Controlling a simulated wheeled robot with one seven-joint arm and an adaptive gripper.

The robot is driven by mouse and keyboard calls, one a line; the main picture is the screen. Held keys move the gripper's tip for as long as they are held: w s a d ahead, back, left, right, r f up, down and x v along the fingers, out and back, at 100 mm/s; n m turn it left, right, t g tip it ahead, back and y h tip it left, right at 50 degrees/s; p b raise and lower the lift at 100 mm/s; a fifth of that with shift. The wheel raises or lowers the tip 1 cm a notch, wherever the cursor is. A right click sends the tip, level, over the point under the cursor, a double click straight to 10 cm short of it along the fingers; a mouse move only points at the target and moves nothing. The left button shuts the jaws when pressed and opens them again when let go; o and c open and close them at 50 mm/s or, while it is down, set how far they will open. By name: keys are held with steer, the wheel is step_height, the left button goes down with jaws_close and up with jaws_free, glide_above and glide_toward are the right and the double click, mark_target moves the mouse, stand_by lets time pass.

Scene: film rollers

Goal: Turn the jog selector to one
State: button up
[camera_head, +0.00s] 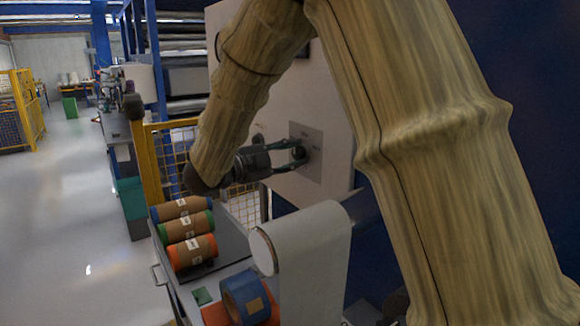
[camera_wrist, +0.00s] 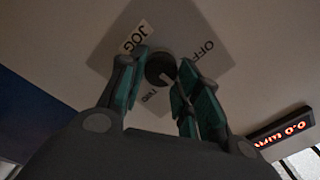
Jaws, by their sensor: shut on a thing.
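The jog selector is a round dark knob (camera_wrist: 160,68) on a square grey plate (camera_head: 313,167) fixed to the pale machine panel. In the wrist view the plate carries the labels JOG (camera_wrist: 135,37) and OFF (camera_wrist: 203,49), plus a small partly hidden label (camera_wrist: 149,96) below the knob. A pale mark shows at the knob's lower edge in that view; I cannot tell for sure which label it points at. My gripper (camera_head: 298,152) reaches the plate from the left. Its two green-lined fingers (camera_wrist: 163,72) are shut on the knob, one on either side.
A red-lit display (camera_wrist: 282,131) sits to the right in the wrist view. Below my gripper, several brown rolls (camera_head: 191,251) with coloured ends lie on a tray. A white roller (camera_head: 312,262) and a blue roll (camera_head: 243,297) are in front. A yellow mesh guard (camera_head: 180,150) stands behind.

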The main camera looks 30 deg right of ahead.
steer(key=shift+f+m+b, duration=0.1)
steer(key=shift+m+b, duration=0.2)
steer(key=shift+b, duration=0.05)
stand_by(0.3)
steer(key=o, duration=1)
steer(key=s+a, duration=0.1)
steer(key=a, duration=1.1)
steer(key=shift+s, duration=0.3)
